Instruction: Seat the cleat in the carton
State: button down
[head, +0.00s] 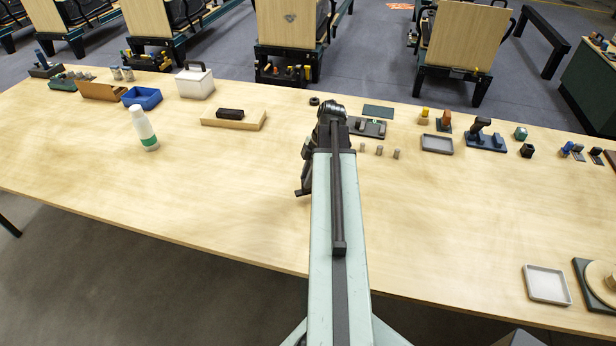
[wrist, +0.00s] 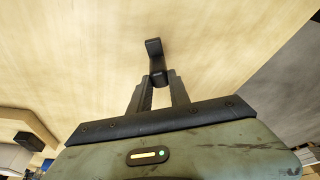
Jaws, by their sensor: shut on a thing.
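My gripper (wrist: 160,84) is shut on a black hook-shaped piece, which I take to be the cleat (wrist: 153,50), and the piece sticks out beyond the fingertips. In the head view my gripper hangs over the table beside my arm, partly hidden by it, with a dark end low down (head: 303,191). Whether the piece touches the table I cannot tell. A brown open-topped box (head: 102,91), likely the carton, stands at the back left, well away from my gripper. Its inside is only partly visible.
A blue bin (head: 142,97), a white box with a dark handle (head: 195,83), a white-and-green bottle (head: 145,130) and a wooden board (head: 247,121) bearing a dark block stand left of my arm. Several small parts and trays stand right. The table's front left is clear.

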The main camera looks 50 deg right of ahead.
jog(key=w+d+r+p, duration=0.1)
jog(key=w+d, duration=0.8)
jog(key=d, duration=0.3)
jog(key=shift+w+d+r, duration=0.15)
jog(key=shift+w+d, duration=0.2)
